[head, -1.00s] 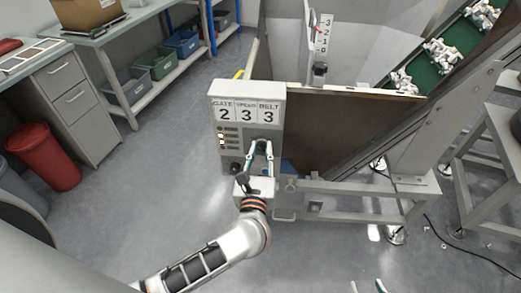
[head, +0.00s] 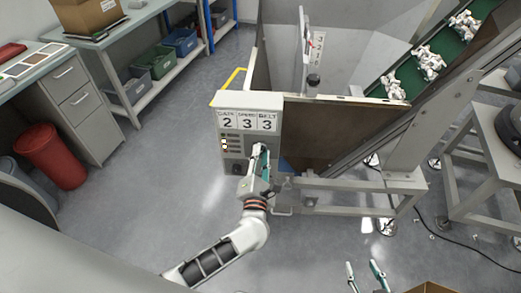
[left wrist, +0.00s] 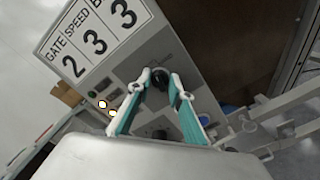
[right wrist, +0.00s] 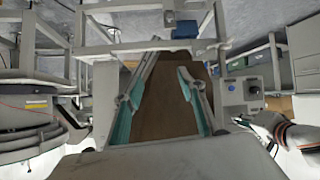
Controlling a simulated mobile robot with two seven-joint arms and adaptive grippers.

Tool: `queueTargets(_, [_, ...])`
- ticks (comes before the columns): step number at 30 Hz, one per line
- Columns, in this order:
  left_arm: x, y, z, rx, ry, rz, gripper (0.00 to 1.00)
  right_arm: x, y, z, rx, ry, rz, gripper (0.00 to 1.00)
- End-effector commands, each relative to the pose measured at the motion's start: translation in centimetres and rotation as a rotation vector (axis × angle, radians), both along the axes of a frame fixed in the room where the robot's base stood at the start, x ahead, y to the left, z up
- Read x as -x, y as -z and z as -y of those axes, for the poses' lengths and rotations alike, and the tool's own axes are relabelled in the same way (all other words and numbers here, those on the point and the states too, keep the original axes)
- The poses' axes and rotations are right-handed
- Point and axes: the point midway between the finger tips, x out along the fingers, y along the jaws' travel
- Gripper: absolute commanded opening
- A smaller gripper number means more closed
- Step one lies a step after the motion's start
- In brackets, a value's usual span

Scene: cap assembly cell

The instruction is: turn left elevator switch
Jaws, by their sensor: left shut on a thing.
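The control panel (head: 248,112) is a grey box labelled GATE, SPEED and BELT with 2, 3, 3; it also shows in the left wrist view (left wrist: 128,72). My left gripper (head: 262,150) is at the panel's front face. In the left wrist view its fingertips (left wrist: 160,80) are shut on a black switch knob (left wrist: 160,77), one finger on each side. A second dark knob (left wrist: 158,134) shows between the fingers, nearer the palm. My right gripper (head: 364,268) is open and empty near the bottom of the head view; its spread fingers fill the right wrist view (right wrist: 165,85).
A brown-sided hopper (head: 325,135) stands right of the panel, with a green conveyor (head: 440,55) carrying white parts above. A grey frame (head: 350,186) runs below. A cardboard box edge (head: 430,287) is at the bottom right.

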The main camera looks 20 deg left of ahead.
Motion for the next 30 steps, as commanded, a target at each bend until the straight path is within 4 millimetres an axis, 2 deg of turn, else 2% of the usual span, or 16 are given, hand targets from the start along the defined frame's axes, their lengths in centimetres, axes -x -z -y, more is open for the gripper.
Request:
queueTargets(1, [0.1, -0.3, 0.1, -0.043, 0.0, -0.012, 0.0, -0.1, -1.0, 0.0, 0.0, 0.001, 0.002, 0.4])
queueTargets(8, [0.1, -0.1, 0.1, -0.242, 0.001, -0.055, 0.0, -0.1, -2.6, 0.1, 0.002, 0.002, 0.001, 0.4])
queueTargets(16, [0.1, 0.1, 0.1, -0.418, 0.001, -0.092, 0.0, 1.0, -1.0, 2.0, 0.032, 0.028, -0.048, 0.4])
queueTargets(30, [0.1, 0.2, 0.1, -0.53, 0.002, -0.115, 0.0, 1.2, -0.9, 2.2, 0.028, 0.042, -0.06, 0.4])
